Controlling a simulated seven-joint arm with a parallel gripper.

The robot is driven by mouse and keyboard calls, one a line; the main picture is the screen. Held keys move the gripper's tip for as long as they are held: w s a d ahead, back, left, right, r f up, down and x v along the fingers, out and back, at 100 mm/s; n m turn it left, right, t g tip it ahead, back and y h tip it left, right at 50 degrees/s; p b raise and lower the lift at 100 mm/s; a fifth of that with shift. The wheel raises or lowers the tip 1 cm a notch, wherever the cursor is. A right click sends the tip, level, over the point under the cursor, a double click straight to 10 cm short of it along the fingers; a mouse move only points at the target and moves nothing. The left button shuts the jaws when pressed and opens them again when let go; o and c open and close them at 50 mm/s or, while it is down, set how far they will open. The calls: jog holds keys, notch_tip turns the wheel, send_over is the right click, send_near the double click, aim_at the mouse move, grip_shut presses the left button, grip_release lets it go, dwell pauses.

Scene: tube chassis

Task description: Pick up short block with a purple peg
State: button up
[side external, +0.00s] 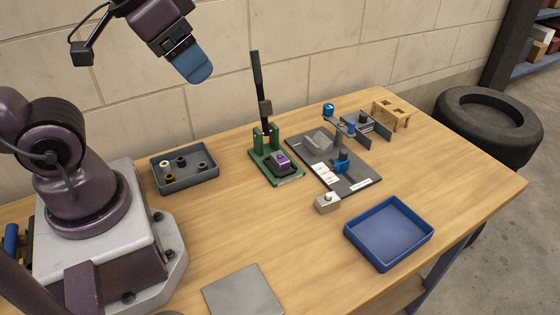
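A small purple piece with a pale grey top (282,160) sits in a dark holder on the green base of a lever press (263,155). It is the only small purple part I see, but it is too small to tell block from peg. A short beige-grey block (327,204) with a small light and dark peg on top stands alone on the table in front of the dark board. My gripper (196,72) hangs high at the upper left, far above the table and away from both. Its blue fingers overlap from this side, so their gap is hidden.
A grey tray (186,184) holding several small rings stands left of the press. The dark board (362,184) bears clamps and blue parts. An empty blue tray (424,239), a grey plate (244,294) and a wooden stand (404,112) are also on the table. The middle front is clear.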

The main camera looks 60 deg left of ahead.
jog(key=shift+o, duration=0.9)
jog(key=shift+w, duration=0.1)
